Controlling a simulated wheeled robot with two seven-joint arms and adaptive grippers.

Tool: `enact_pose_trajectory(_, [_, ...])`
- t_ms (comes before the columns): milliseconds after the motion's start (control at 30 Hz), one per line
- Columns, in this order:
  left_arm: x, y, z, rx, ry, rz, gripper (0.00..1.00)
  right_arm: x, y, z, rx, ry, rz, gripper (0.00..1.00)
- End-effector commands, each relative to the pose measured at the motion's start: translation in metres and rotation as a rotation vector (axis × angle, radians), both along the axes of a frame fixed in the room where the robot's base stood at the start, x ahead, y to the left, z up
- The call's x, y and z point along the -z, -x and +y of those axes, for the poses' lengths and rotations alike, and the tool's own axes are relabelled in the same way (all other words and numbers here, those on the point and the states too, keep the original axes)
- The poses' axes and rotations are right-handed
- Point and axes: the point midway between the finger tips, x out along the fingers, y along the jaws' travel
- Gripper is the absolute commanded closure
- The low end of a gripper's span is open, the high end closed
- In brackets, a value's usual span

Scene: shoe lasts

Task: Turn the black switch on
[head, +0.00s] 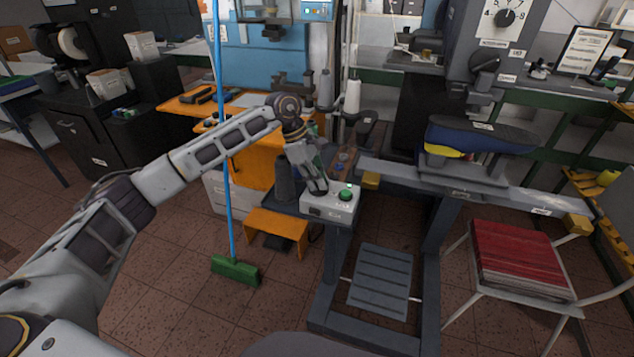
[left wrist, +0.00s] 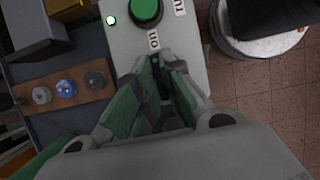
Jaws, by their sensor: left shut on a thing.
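A pale control box (head: 329,205) sits at the front left end of the dark machine bench. It carries a green button (head: 345,195) and a small lit green lamp (head: 349,186). My left gripper (head: 317,188) reaches down onto the box beside the button, its fingers shut on the black switch. In the left wrist view the fingertips (left wrist: 158,68) close over the box (left wrist: 188,55), below an "ON" label. They hide most of the switch, so its angle cannot be told. The green button (left wrist: 146,9) and lamp (left wrist: 110,20) show above. My right gripper is out of view.
A white thread cone (head: 352,97) stands behind the box. A broom (head: 235,269) leans beside my left arm.

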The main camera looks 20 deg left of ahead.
Motion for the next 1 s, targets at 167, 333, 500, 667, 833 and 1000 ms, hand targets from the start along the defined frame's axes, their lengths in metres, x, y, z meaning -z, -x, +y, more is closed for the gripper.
enact_pose_trajectory(167, [-0.0004,-0.0008,0.0007,0.037,-0.002,-0.001,1.0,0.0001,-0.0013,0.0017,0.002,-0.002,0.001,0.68])
enact_pose_trajectory(333, [-0.0006,-0.0009,0.0007,0.049,-0.002,-0.002,1.0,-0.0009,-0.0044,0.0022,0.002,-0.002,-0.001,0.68])
enact_pose_trajectory(500, [-0.0007,-0.0009,0.0006,0.05,-0.002,-0.002,1.0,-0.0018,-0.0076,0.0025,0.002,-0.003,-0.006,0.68])
enact_pose_trajectory(667, [-0.0007,-0.0009,0.0006,0.05,-0.002,-0.002,0.85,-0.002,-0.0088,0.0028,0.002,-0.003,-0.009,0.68])
enact_pose_trajectory(833, [-0.0004,-0.0007,0.0005,0.049,-0.001,-0.002,0.69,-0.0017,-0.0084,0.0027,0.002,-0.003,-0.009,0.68])
enact_pose_trajectory(1000, [-0.0002,-0.0005,0.0003,0.048,-0.001,-0.001,0.69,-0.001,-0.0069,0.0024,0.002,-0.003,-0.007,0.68])
